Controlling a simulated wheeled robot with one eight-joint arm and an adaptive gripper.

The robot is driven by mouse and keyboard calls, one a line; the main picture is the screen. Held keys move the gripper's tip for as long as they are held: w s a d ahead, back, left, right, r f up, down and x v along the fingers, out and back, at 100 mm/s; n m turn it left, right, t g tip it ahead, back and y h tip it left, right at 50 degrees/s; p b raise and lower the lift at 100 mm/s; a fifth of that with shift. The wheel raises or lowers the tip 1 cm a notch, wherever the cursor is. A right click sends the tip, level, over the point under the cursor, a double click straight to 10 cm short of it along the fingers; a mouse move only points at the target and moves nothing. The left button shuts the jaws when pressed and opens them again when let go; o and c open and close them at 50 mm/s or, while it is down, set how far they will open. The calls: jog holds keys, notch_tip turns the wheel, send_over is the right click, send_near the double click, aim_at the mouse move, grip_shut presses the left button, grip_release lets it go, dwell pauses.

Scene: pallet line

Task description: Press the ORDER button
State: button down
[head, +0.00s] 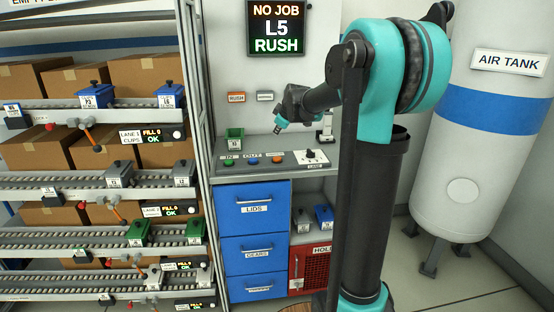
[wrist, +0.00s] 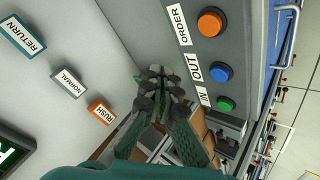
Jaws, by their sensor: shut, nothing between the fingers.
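The orange button (head: 277,159) sits on the grey sloped control panel (head: 307,167), right of a blue button and a green button. In the wrist view the orange button (wrist: 210,22) is at the top, beside the ORDER label (wrist: 179,24). My gripper (head: 279,128) is shut and empty. It hangs in front of the wall, above the panel and apart from the button. In the wrist view my gripper (wrist: 160,76) shows at the middle, with the buttons off to its right.
The blue OUT button (wrist: 217,71) and green IN button (wrist: 225,104) are close by. A black lever (head: 310,153) is at the panel's right. The screen (head: 278,28) reads NO JOB, L5, RUSH. Blue drawers (head: 256,259) are below.

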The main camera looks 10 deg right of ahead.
aim_at(278, 159)
jog(key=shift+f, duration=4.35)
jog(key=shift+f, duration=0.1)
jog(key=shift+f, duration=0.3)
jog(key=shift+f, duration=0.45)
jog(key=shift+r, duration=0.9)
jog(key=shift+r, duration=0.1)
jog(key=shift+r, duration=2.4)
jog(key=shift+s, duration=0.1)
